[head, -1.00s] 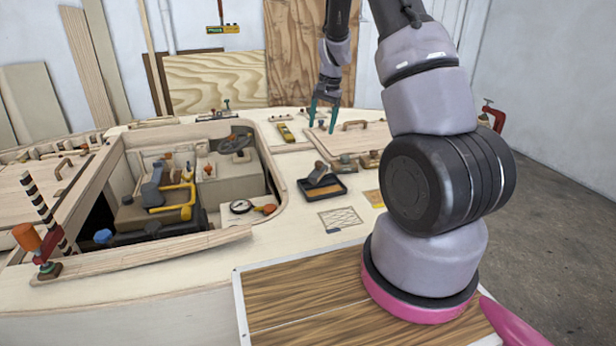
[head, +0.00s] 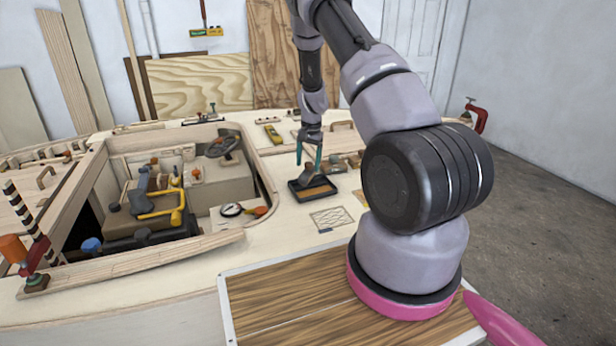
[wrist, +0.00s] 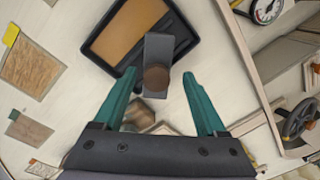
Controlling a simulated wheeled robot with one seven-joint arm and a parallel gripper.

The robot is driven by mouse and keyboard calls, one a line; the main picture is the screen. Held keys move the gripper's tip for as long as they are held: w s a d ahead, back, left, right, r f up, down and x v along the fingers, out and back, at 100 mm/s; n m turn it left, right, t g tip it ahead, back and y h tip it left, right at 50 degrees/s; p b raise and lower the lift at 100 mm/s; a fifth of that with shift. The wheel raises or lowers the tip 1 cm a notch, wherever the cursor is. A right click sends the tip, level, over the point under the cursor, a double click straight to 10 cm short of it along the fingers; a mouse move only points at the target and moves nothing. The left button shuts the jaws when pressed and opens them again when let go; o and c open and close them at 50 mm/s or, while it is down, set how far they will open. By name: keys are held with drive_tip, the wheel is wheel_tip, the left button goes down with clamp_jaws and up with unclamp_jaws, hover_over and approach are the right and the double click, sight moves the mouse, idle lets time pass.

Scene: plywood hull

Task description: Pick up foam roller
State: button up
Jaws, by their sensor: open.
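The foam roller (head: 308,176) rests in a black paint tray (head: 292,194) with a tan floor, on the pale plywood deck. In the wrist view the foam roller (wrist: 158,50) shows as a grey bar with a round brown end towards me, over the side of the tray (wrist: 95,48). My gripper (head: 309,161) points down above the tray, with its teal fingers apart. In the wrist view the brown end lies between the fingertips of my gripper (wrist: 160,77). I see no clear contact, and the height gap is hard to judge.
Small wooden blocks (wrist: 139,113) lie close to the fingers. An open cockpit (head: 215,175) with an engine and a steering wheel (head: 222,147) is left of the tray. A round gauge (head: 231,210) lies at its edge.

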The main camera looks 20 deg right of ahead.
sight(308, 171)
wheel_tip(308, 171, down, 4)
drive_tip(key=shift+r, duration=0.2)
clamp_jaws()
wheel_tip(308, 171, up, 10)
drive_tip(key=shift+r, duration=0.1)
idle(0.4)
drive_tip(key=c, duration=0.7)
unclamp_jaws()
drive_tip(key=c, duration=0.4)
